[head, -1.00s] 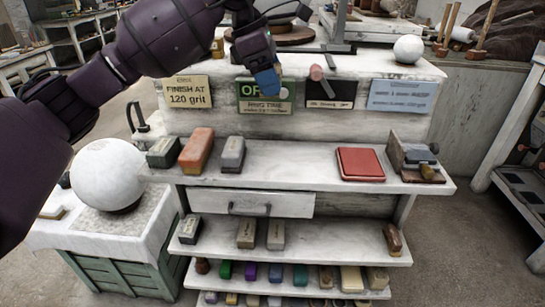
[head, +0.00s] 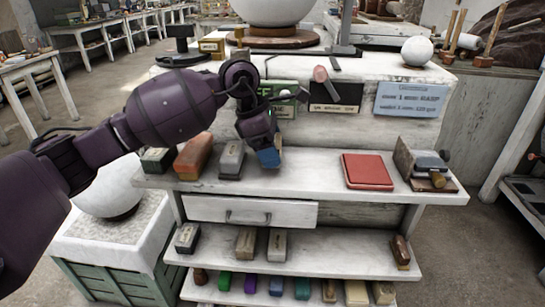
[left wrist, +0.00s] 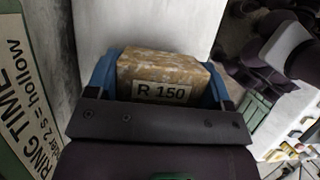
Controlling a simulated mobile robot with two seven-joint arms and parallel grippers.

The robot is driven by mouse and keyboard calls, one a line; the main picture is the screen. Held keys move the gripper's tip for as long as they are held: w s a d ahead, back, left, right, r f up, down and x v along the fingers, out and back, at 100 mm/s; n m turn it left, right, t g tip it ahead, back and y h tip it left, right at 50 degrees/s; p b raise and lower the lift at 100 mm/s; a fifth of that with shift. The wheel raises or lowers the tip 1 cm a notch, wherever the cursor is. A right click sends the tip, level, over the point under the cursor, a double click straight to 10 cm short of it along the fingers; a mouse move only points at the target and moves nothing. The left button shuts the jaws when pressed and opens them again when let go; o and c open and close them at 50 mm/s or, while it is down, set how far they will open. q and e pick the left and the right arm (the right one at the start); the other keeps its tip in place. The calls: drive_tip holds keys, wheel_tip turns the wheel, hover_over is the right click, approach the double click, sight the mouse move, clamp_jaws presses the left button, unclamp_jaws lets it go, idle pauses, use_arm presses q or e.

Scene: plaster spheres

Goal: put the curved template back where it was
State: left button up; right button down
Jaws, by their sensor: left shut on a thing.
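My left gripper (head: 268,157) is in front of the bench's back panel, low over the upper shelf (head: 310,170), just right of a grey block (head: 232,158). In the left wrist view its blue fingers (left wrist: 160,85) are shut on a mottled tan piece labelled R 150 (left wrist: 160,72), which I take for the curved template. Only its labelled end shows; its curve is hidden. My right gripper is not in view.
An orange block (head: 194,156) and a dark block (head: 157,160) stand left of the grey one. The shelf between gripper and pad is bare. A white sphere (head: 108,190) sits on a draped crate.

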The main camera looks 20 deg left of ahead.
use_arm(q)
wheel_tip(320, 180, down, 3)
drive_tip(key=shift+w+r, duration=0.1)
drive_tip(key=shift+r, duration=0.15)
drive_tip(key=o, duration=0.8)
drive_tip(key=shift+o, duration=0.8)
